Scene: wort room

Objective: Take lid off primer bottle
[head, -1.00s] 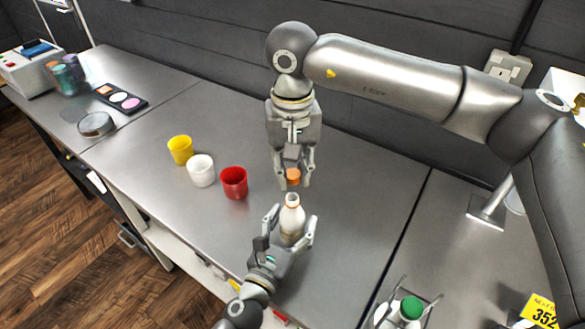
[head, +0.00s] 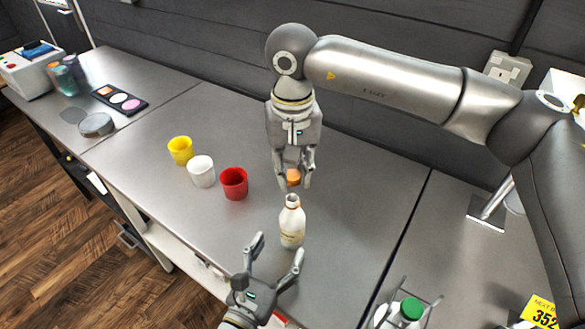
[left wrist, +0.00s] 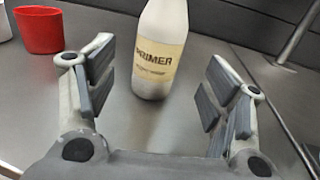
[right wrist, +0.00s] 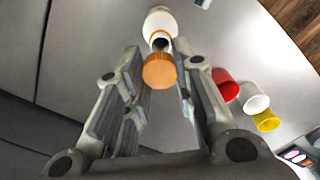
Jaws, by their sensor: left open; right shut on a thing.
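The primer bottle (head: 292,224) is white with a "PRIMER" label and stands upright and open on the steel bench. It also shows in the left wrist view (left wrist: 160,45) and in the right wrist view (right wrist: 160,22). The orange lid (head: 293,177) is off the bottle, held above its mouth by my right gripper (head: 296,182), which is shut on it. The lid also shows between the fingers in the right wrist view (right wrist: 159,70). My left gripper (head: 279,246) is open and empty, just in front of the bottle and apart from it.
Red (head: 234,183), white (head: 201,170) and yellow (head: 181,150) cups stand left of the bottle. A green-capped bottle (head: 411,308) stands in a rack at the lower right. The bench (head: 345,215) is clear around and right of the primer bottle.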

